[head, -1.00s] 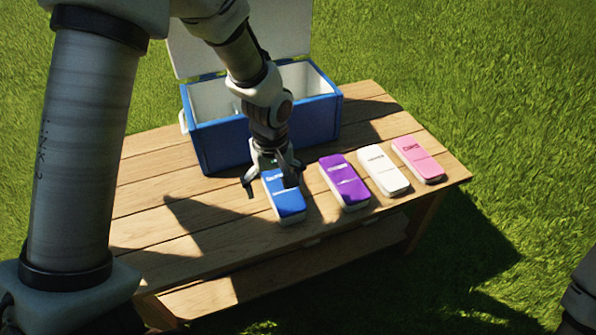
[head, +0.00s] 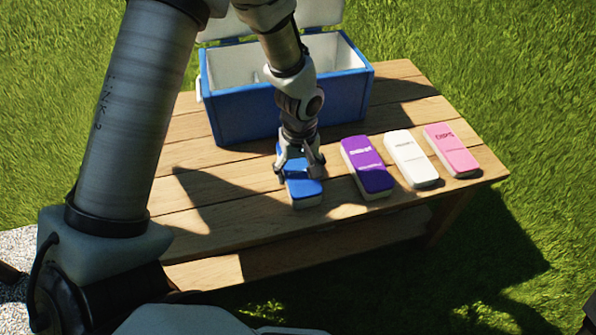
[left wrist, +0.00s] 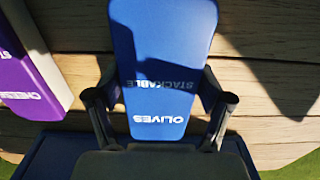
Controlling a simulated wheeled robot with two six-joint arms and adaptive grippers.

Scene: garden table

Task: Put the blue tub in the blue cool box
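The blue tub (head: 303,190) lies on the wooden table, in front of the blue cool box (head: 245,115). In the left wrist view the blue tub (left wrist: 165,50) shows lettering "OLIVES" and "STACKABLE". My left gripper (head: 300,172) is low over the tub, one finger on each side. In the left wrist view the fingers of my left gripper (left wrist: 160,85) look very close to the tub's sides; contact is not clear. The cool box's lid is up and its inside is partly hidden by my arm. My right gripper is not in view.
A purple tub (head: 367,168), a white tub (head: 411,160) and a pink tub (head: 452,150) lie to the right on the table (head: 225,205). The purple tub is nearest the blue one, with a gap between. The table's left part is clear.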

